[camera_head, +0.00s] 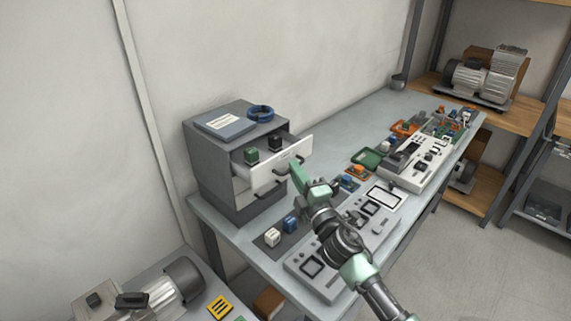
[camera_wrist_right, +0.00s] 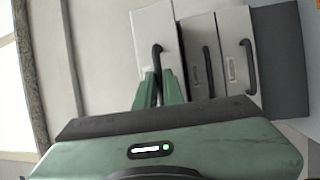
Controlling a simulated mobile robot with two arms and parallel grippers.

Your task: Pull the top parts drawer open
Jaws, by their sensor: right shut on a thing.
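The top parts drawer (camera_head: 281,165) is pulled out of the grey cabinet (camera_head: 211,165) on the bench, and its inside shows. A green block (camera_head: 251,156) and a black block (camera_head: 275,142) sit in it. My right gripper (camera_head: 296,172) is at the front of this drawer, shut on its dark handle. In the right wrist view the top drawer's front (camera_wrist_right: 152,30) stands out beyond the other fronts, and the handle (camera_wrist_right: 157,58) runs down between the green fingers (camera_wrist_right: 160,86). The fingers hide the handle's lower end. My left gripper is not in view.
A clipboard (camera_head: 220,124) and a blue coil (camera_head: 261,112) lie on the cabinet. White and blue blocks (camera_head: 281,229) sit on a dark mat below the open drawer. Control panels (camera_head: 383,197) and trays (camera_head: 366,158) fill the bench to the right. A wall is behind.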

